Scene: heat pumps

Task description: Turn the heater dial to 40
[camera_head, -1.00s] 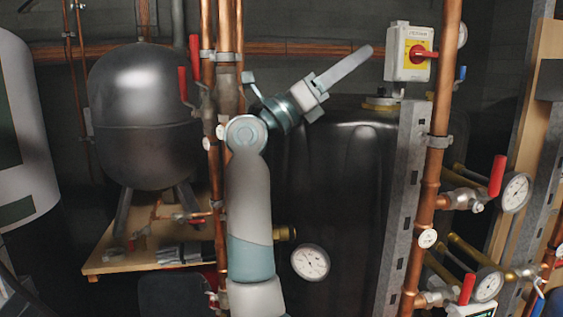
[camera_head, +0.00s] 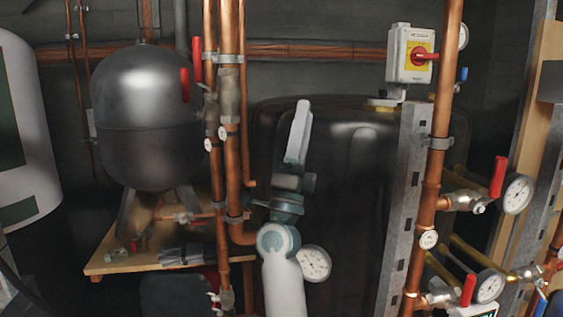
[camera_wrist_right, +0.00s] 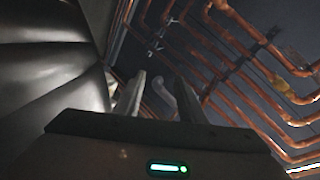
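No dial marked with a 40 can be read in these views, so I cannot tell which part is the heater dial. A red rotary switch on a yellow plate (camera_head: 419,57) sits on a grey box at the upper right. My right gripper (camera_head: 299,125) points upward in front of the black tank, left of both. In the right wrist view its two fingers (camera_wrist_right: 160,98) stand apart with nothing between them. My left gripper is not in view.
A black tank (camera_head: 345,180) stands behind my right arm. Copper pipes (camera_head: 228,120) rise left of it, and another pipe (camera_head: 436,150) rises at the right with red-handled valves and gauges (camera_head: 515,194). A dark round vessel (camera_head: 146,115) stands on a wooden shelf at the left.

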